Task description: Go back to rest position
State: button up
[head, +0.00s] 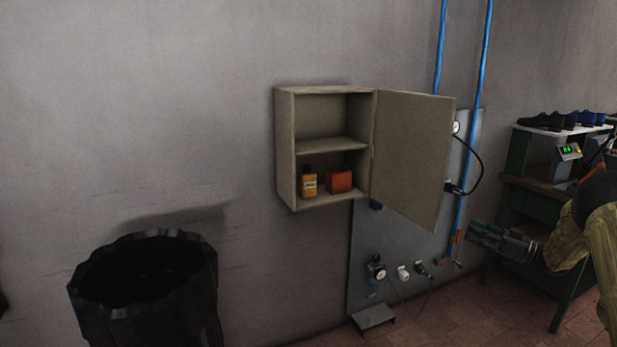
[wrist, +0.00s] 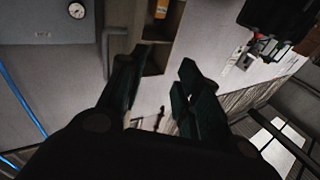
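My gripper (head: 474,234) is at the right in the head view, pointing left, in front of the wall panel's right side. In the wrist view its two dark fingers stand apart with nothing between them (wrist: 160,82). My arm reaches in from the right edge. The wall cabinet (head: 284,150) stands to the left of the gripper, with its door (head: 412,155) swung open. My gripper is apart from the door, lower and to its right.
A yellow bottle (head: 309,184) and an orange box (head: 339,181) stand on the cabinet's lower shelf. A black bin (head: 150,300) is at the lower left. Blue pipes (head: 470,120) and a gauge panel (head: 362,240) are on the wall. A bench (head: 535,185) with shoes (head: 555,121) is at the right.

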jog(key=a+f+m+t+h, duration=0.35)
jog(key=a+f, duration=0.35)
jog(key=f, duration=0.5)
jog(key=s+a+f+m+g+h, duration=0.2)
jog(key=s+a+f+m+h, duration=0.3)
jog(key=s+f, duration=0.55)
jog(key=s+a+f+m+g+h, duration=0.2)
jog(key=s+a+f+h, duration=0.35)
jog(key=f, duration=0.75)
jog(key=s+a+f+g, duration=0.2)
jog(key=s+a+f, duration=0.1)
jog(key=s, duration=0.5)
jog(key=s+a+f+g, duration=0.1)
jog(key=s+a+f, duration=0.2)
jog(key=s, duration=0.4)
jog(key=s+a+f+g, duration=0.2)
jog(key=s+f, duration=0.1)
jog(key=s, duration=0.5)
jog(key=s+a+r+g, duration=0.1)
jog(key=s+g, duration=0.1)
jog(key=s, duration=0.9)
jog(key=s+a+r+g+h, duration=0.1)
jog(key=s+a+g, duration=0.1)
jog(key=s, duration=0.9)
jog(key=shift+s+a+g+h, duration=0.15)
jog(key=shift+a+g+h, duration=0.15)
jog(key=shift+g, duration=0.55)
